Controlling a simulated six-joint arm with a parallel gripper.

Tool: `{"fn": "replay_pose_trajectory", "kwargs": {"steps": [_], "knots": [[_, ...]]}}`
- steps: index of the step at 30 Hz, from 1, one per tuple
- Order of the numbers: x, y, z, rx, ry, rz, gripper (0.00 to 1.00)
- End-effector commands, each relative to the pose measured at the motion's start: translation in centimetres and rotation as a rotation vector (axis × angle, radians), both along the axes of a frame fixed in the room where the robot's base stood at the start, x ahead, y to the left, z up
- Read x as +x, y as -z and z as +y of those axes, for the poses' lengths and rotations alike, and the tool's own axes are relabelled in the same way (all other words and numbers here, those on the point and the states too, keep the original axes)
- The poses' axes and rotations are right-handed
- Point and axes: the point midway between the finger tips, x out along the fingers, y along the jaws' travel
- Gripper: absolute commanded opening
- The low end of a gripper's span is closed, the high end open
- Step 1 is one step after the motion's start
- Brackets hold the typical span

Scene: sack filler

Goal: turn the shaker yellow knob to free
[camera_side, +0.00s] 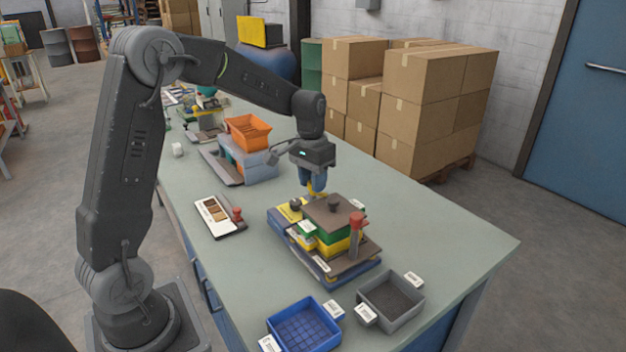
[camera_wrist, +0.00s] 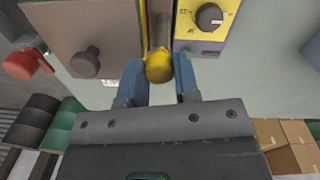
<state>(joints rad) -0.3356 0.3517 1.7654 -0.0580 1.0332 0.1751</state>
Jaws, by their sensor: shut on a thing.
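The shaker (camera_side: 322,238) stands on the table, a layered unit with brown top plate and green, yellow and blue parts. My gripper (camera_side: 313,190) points down at its back edge. In the wrist view my gripper (camera_wrist: 163,80) has its two blue fingers on either side of the yellow knob (camera_wrist: 159,66), shut on it. In the side view the fingers mostly hide the knob. A black dial (camera_wrist: 209,17) on a yellow panel sits right of the knob in the wrist view. The knob's pointer and markings are not readable.
A red-topped lever (camera_side: 356,228) rises at the shaker's front right. A blue tray (camera_side: 304,325) and a grey tray (camera_side: 391,299) stand in front. An orange bin (camera_side: 248,132) is behind. A white sample card (camera_side: 219,217) lies left. The table's right side is clear.

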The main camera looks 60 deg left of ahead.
Motion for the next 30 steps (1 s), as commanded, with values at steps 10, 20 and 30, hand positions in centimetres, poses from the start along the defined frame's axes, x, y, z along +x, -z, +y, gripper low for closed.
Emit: {"fn": "replay_pose_trajectory", "kwargs": {"steps": [10,20,30], "knots": [[-0.02,-0.06,-0.05,-0.002,-0.329,-0.002,0.06],[-0.01,-0.09,-0.04,0.0,-0.627,-0.002,0.06],[-0.03,-0.11,-0.04,0.0,-0.839,-0.003,0.06]]}}
